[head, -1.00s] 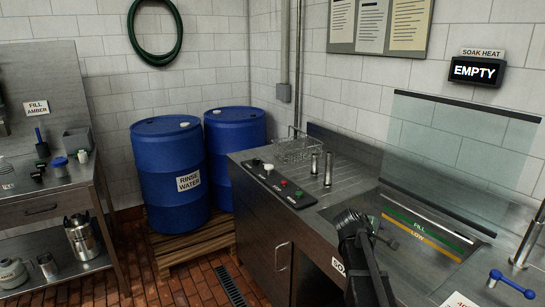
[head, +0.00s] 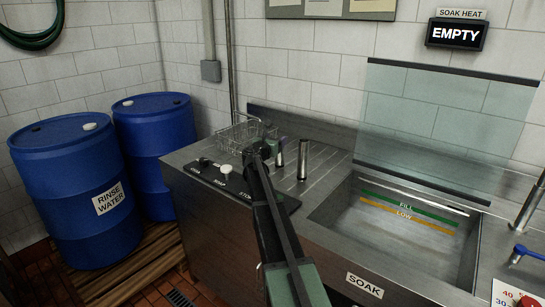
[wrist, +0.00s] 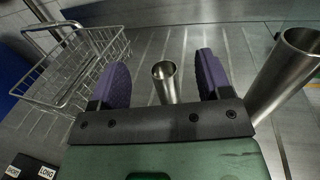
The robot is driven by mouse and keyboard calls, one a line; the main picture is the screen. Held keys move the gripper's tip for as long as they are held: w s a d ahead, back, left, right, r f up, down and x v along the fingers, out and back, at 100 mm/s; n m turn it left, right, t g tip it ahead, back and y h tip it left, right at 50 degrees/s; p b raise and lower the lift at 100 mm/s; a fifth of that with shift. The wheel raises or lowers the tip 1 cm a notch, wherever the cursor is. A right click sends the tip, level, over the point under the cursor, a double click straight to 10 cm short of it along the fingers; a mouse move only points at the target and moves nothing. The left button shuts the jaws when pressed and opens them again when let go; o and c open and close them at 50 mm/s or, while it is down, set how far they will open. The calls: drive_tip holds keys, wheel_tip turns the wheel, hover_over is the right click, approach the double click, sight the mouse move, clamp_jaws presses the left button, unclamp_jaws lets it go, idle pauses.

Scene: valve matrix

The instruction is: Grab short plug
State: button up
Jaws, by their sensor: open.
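Two hollow steel cylinders stand upright on the ribbed drainboard. In the wrist view the smaller-looking one, apparently the short plug (wrist: 166,84), shows between my gripper's fingers, beyond their tips. The larger-looking cylinder (wrist: 288,72) stands to the right, outside the fingers. My gripper (wrist: 160,72) is open, with purple pads on either side and nothing held. In the head view my gripper (head: 272,138) is over the drainboard, close to the shorter-looking cylinder (head: 280,155), which it partly overlaps. The other cylinder (head: 303,160) stands clear to its right.
A wire basket (head: 240,132) stands at the back left of the drainboard; it is left of my fingers in the wrist view (wrist: 75,68). SHORT and LONG labels (wrist: 32,168) show at lower left. A control panel with knobs (head: 232,178) lies in front. The sink (head: 400,225) is right.

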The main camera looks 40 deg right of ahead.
sight(280, 156)
wheel_tip(280, 156, down, 8)
drive_tip(key=b, duration=0.7)
drive_tip(key=shift+w+r, duration=0.15)
drive_tip(key=shift+w+d, duration=0.15)
drive_tip(key=shift+d, duration=0.15)
drive_tip(key=x, duration=0.6)
drive_tip(key=shift+w+d, duration=0.2)
drive_tip(key=shift+d, duration=0.2)
drive_tip(key=shift+c, duration=0.4)
drive_tip(key=c, duration=1)
